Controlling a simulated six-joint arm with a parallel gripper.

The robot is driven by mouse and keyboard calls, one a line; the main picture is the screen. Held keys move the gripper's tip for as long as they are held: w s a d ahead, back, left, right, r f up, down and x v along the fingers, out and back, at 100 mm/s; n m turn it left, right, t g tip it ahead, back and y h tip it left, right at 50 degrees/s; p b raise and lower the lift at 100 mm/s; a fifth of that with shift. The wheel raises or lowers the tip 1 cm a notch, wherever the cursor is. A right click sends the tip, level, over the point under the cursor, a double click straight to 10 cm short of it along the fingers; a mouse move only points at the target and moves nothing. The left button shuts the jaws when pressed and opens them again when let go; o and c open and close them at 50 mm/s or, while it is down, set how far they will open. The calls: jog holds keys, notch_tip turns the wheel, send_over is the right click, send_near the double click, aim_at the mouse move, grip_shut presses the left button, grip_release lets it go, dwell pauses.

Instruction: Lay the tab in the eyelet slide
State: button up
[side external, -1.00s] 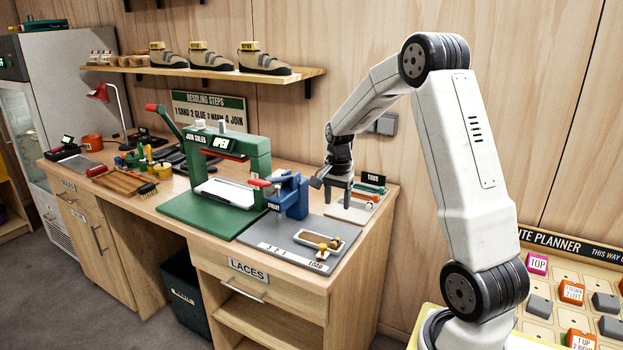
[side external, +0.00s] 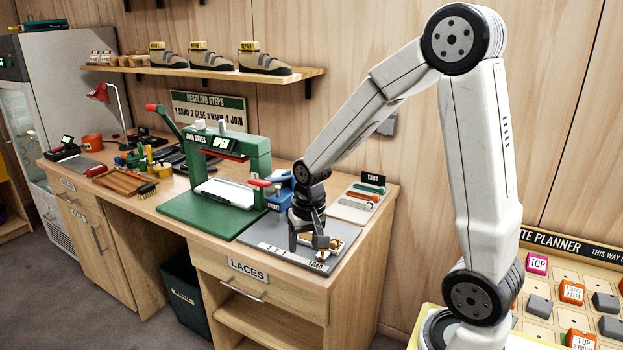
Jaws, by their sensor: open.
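My gripper (side external: 308,243) points down over the eyelet slide (side external: 336,252), near the LOAD mark at the front of the grey plate. Its jaws are open, one finger to each side of the pale slide. The slide is mostly hidden behind the fingers and wrist. A small tan piece (side external: 323,254) shows at its near end. I cannot tell whether a tab lies in the slide. At the TABS sign, a dark green tab (side external: 370,188) and an orange-red tab (side external: 362,196) lie on a pale tray (side external: 347,213).
The blue eyelet press (side external: 282,190) with a red handle stands behind my wrist, partly hidden. The green sole press (side external: 258,158) stands to its left. The grey plate (side external: 265,237) is clear left of my gripper. The bench's front edge is close by.

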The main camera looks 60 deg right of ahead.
jog(key=s+a+f+n+t, duration=0.1)
jog(key=s+a+n, duration=0.5)
jog(key=a, duration=0.3)
jog(key=shift+a+f+n, duration=0.3)
jog(key=shift+a+n, duration=0.1)
jog(key=shift+n, duration=0.3)
